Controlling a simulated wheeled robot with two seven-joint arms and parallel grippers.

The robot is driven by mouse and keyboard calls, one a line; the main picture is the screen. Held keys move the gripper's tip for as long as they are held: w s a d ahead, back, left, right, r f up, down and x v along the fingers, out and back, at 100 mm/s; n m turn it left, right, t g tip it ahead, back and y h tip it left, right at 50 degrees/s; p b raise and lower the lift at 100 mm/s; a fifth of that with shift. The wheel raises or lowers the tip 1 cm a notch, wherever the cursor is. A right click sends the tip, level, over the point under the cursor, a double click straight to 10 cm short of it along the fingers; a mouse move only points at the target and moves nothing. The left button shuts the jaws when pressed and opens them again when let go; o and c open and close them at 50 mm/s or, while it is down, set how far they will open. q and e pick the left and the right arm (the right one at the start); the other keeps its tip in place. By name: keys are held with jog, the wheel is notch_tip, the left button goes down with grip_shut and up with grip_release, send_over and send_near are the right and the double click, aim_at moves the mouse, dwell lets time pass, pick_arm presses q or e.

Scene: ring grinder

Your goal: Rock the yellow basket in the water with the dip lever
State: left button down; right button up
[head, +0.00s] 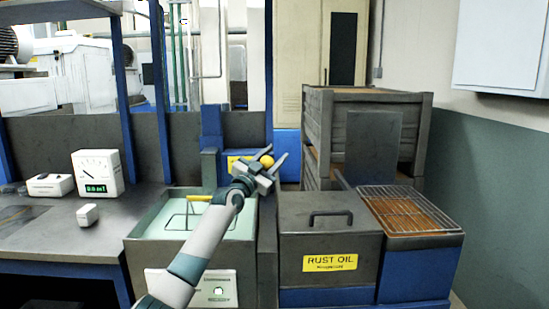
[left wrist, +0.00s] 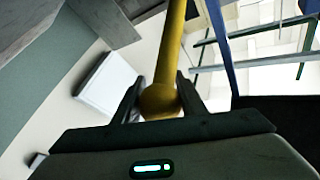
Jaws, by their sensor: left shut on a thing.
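The dip lever shows in the head view as a yellow ball knob (head: 267,161) beside the blue post behind the tank. In the left wrist view its yellow rod (left wrist: 171,45) ends in a round knob between the dark fingers. My left gripper (head: 265,166) is shut on this knob; it also shows in the left wrist view (left wrist: 158,100). The basket's yellow handle (head: 198,198) and dark wire frame stand above the pale green water of the tank (head: 150,250), left of my gripper. The submerged part of the basket is not clear. My right gripper is not in view.
A closed rust oil box (head: 330,238) stands right of the tank, beside a blue bin with a wire rack (head: 405,207). A dial gauge (head: 97,173) and small white blocks sit on the left bench. Wooden crates (head: 365,110) stand behind.

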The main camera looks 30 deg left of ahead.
pick_arm(q)
jog(key=shift+f, duration=0.1)
jog(key=c, duration=1.2)
grip_release()
jog(key=shift+a, duration=0.15)
jog(key=shift+o, duration=0.2)
jog(key=shift+s, duration=0.1)
jog(key=shift+v, duration=0.85)
jog(key=b+v, duration=0.1)
jog(key=v, duration=1.4)
jog(key=shift+s, duration=0.3)
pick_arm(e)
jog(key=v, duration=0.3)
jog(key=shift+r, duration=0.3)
pick_arm(q)
jog(key=shift+f, duration=0.1)
